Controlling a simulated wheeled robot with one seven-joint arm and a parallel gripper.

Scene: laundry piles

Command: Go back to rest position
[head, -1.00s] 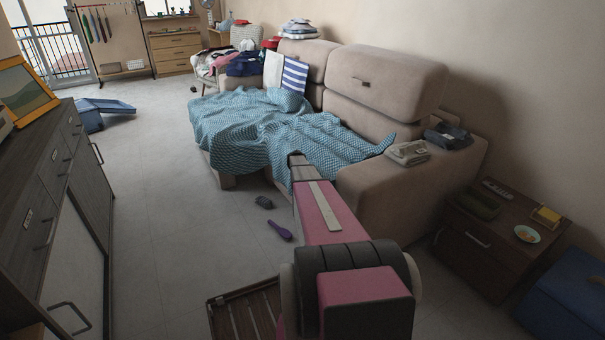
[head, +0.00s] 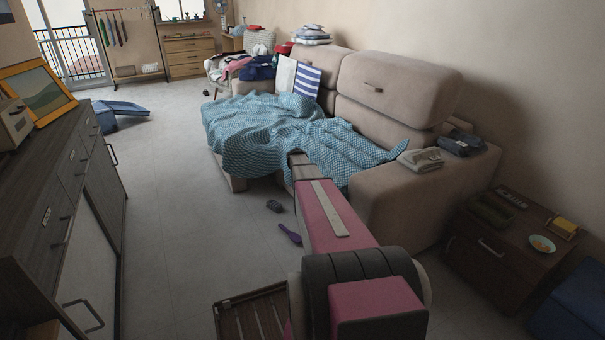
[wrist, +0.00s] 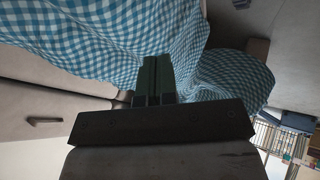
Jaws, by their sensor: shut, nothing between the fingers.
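My gripper (wrist: 152,80) shows in the wrist view with its two dark green fingers together and nothing between them. The fingers point toward a blue-and-white checked blanket (wrist: 100,35); I cannot tell whether they touch it. In the head view the blanket (head: 262,135) lies rumpled over the sofa (head: 400,85) seat. My pink arm reaches forward from the bottom toward the sofa's near side, and its far end is hidden there.
A dark cabinet (head: 70,170) stands along the left. A brown side table (head: 480,255) is at right. A hairbrush (head: 290,234) and a dark object (head: 274,206) lie on the floor. A slatted wooden item (head: 255,315) is beside my arm. The floor at centre left is clear.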

